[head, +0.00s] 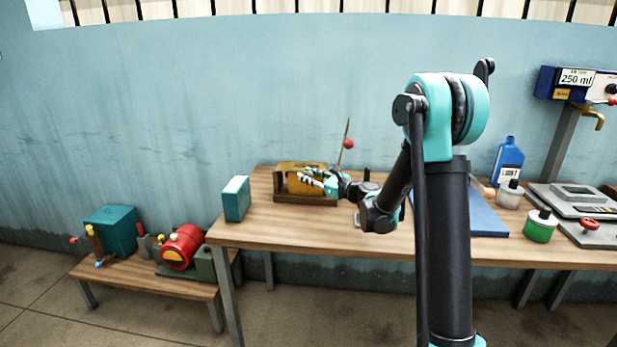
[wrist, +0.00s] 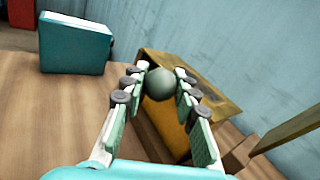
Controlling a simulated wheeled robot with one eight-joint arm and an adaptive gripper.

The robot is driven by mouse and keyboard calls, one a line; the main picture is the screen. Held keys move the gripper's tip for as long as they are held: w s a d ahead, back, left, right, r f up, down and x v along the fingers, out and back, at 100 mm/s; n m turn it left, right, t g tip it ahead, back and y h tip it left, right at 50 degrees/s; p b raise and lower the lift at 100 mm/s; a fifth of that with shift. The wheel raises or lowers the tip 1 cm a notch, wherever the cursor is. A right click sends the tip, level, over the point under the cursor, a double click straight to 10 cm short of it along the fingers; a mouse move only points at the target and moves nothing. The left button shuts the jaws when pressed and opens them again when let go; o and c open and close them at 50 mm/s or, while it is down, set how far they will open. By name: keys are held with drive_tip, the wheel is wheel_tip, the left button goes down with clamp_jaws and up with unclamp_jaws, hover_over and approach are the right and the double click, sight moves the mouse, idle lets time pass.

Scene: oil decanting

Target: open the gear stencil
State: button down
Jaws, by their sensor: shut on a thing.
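A brass-yellow plate in a brown wooden frame (head: 284,185), which looks like the gear stencil, sits on the table near the back wall; no gear shape can be made out. The yellow plate also shows in the wrist view (wrist: 170,134), its top face tilted. My gripper (head: 306,176) reaches it from the right in the head view. In the wrist view my gripper (wrist: 160,76) has its two fingers on either side of a round grey-green knob (wrist: 159,86) and is shut on it. The knob's attachment to the plate is hidden.
A teal box (head: 236,199) stands at the table's left end and shows in the wrist view (wrist: 75,43). A thin stick with a red ball (head: 348,144) rises behind my wrist. A low bench (head: 148,280) with a red drum (head: 181,247) stands left.

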drive_tip(key=shift+a+r+n+g+h, duration=0.15)
drive_tip(key=shift+r+n+g+h, duration=0.2)
drive_tip(key=shift+r, duration=0.5)
drive_tip(key=a+r+n+g+h, duration=0.3)
drive_tip(key=a+r+n+h, duration=0.2)
drive_tip(key=a+r+h, duration=0.6)
drive_tip(key=shift+w+a+n+h, duration=0.25)
drive_tip(key=shift+a+n+h, duration=0.1)
drive_tip(key=shift+a+h, duration=1.05)
drive_tip(key=shift+a+f, duration=0.1)
drive_tip(key=shift+a, duration=0.05)
drive_tip(key=c, duration=1.1)
unclamp_jaws()
drive_tip(key=shift+c, duration=0.2)
